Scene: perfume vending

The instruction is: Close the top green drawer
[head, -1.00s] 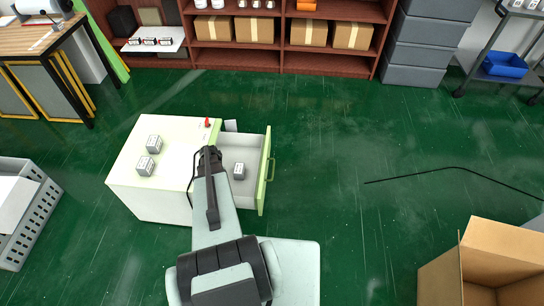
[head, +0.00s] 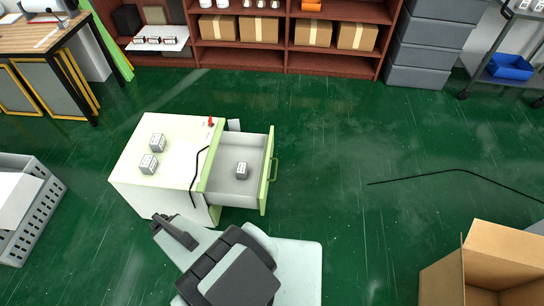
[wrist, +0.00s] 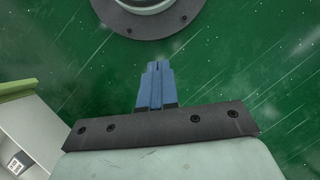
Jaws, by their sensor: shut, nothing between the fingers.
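The green-fronted top drawer (head: 268,170) is pulled out to the right of the white cabinet (head: 170,190) in the head view. It stands open with a small grey labelled box (head: 242,170) inside. My arm is in front of the cabinet, below the drawer in the picture, and my fingers cannot be made out there. In the wrist view my gripper (wrist: 155,66) has its blue fingers together, empty, over green floor. The drawer's green edge (wrist: 14,88) and the grey box (wrist: 16,163) show at the lower left, apart from the fingers.
Two grey boxes (head: 157,142) (head: 149,164) and a small red item (head: 210,121) are on the cabinet top. A black cable (head: 196,175) runs over its edge. An open cardboard box (head: 490,262) is at lower right. The floor right of the drawer is mostly clear.

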